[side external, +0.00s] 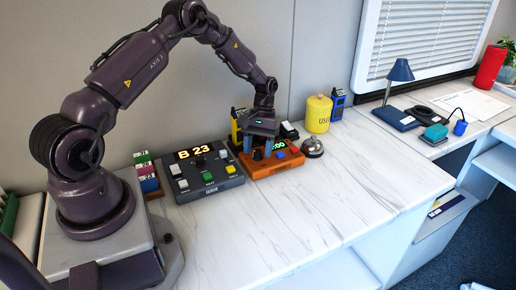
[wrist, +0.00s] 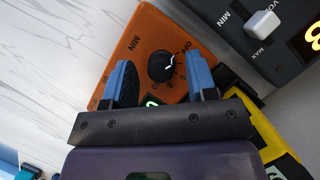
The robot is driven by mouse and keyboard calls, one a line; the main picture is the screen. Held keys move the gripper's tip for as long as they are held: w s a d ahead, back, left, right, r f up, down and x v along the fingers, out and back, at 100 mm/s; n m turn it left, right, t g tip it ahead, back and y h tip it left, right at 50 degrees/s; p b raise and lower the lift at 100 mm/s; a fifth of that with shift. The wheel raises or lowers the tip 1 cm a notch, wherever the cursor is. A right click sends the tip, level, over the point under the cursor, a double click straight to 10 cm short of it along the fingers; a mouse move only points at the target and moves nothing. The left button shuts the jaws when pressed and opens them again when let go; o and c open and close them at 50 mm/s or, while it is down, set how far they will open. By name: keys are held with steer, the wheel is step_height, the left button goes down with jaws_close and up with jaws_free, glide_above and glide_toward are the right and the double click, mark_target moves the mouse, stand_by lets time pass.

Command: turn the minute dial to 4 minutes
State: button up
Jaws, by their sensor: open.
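The orange timer (side external: 288,164) stands on the white counter in the side external view, with a green display (side external: 280,146) of which I can read only ":00". In the wrist view the timer (wrist: 172,30) shows the label MIN and a black round dial (wrist: 161,66) with a white pointer mark and a printed scale around it. My gripper (wrist: 157,62) is open, with its blue fingers on either side of the dial and gaps between them and it. In the side external view my gripper (side external: 257,146) is low over the timer. The display is mostly hidden in the wrist view.
A dark console (side external: 208,174) reading "B 23" stands left of the timer. A silver bell (side external: 312,147) is close on its right. A yellow canister (side external: 318,114) and a yellow-black device (side external: 236,122) stand behind. The counter in front is clear.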

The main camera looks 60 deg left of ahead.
steer(key=shift+f, duration=0.15)
steer(key=shift+c, duration=0.4)
steer(key=c, duration=0.8)
steer(key=shift+m, duration=0.4)
steer(key=m+y, duration=0.1)
steer(key=m, duration=0.2)
steer(key=m+g+y, duration=0.1)
steer(key=m, duration=0.1)
steer(key=shift+d+m, duration=0.1)
steer(key=shift+m, duration=0.3)
steer(key=shift+w, duration=0.1)
steer(key=o, duration=0.9)
